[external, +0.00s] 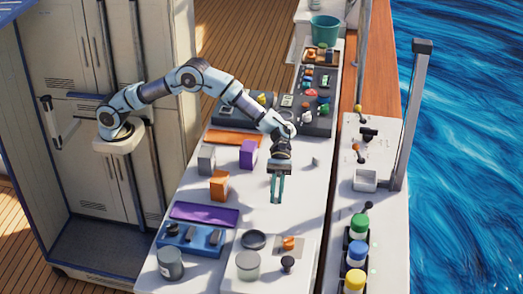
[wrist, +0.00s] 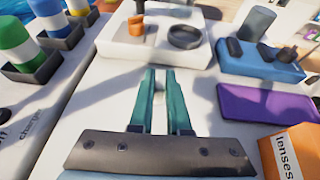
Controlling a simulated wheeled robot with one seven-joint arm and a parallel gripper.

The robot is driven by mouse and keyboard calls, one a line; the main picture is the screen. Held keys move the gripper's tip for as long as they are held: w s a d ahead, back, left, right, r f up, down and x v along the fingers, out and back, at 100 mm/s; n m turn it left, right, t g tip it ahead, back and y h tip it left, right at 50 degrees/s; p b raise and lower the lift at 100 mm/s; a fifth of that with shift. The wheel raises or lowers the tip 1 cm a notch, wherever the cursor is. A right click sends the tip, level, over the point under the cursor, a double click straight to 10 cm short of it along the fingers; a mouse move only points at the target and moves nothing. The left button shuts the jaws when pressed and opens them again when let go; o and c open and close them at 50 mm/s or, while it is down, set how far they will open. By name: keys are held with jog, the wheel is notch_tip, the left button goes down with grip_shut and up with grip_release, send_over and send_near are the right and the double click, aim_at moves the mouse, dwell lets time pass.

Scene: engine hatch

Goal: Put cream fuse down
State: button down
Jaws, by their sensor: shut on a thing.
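My gripper (external: 277,198) hangs pointing down over the right middle of the white table (external: 245,208). In the wrist view its two teal fingers (wrist: 160,76) are close together with a narrow gap. A small pale piece, the cream fuse (wrist: 159,88), shows faintly between them; its outline is hard to tell against the white table. In the external view the fingers hide it. I cannot tell how far the fingertips are above the table.
An orange box (external: 219,185), a purple box (external: 248,154) and a grey box (external: 206,159) stand to the left. A purple mat (external: 204,215) and a blue tray (external: 190,240) lie front left. A white tray with a dark ring (external: 253,240) is in front. Table around the gripper is clear.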

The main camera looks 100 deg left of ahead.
notch_tip(320, 180, up, 9)
jog(key=shift+r, duration=0.15)
jog(key=w+a+n+t+y+b, duration=0.1)
jog(key=w+a+n+t+y, duration=0.2)
jog(key=w+n+t+y, duration=0.35)
jog(key=w+a+n+t+y+b, duration=0.1)
jog(key=w+a+n+t+y, duration=0.15)
jog(key=w+n+t, duration=0.55)
jog(key=n+g+y+p, duration=0.1)
jog(key=n+g+y, duration=0.5)
jog(key=n+y, duration=0.7)
send_over(312, 180)
jog(key=shift+m+y, duration=0.5)
jog(key=shift+m, duration=0.15)
notch_tip(312, 180, down, 10)
jog(key=shift+f, duration=0.1)
jog(key=shift+f+p, duration=0.5)
jog(key=shift+f, duration=1.95)
jog(key=shift+f, duration=0.2)
jog(key=c, duration=0.9)
grip_release()
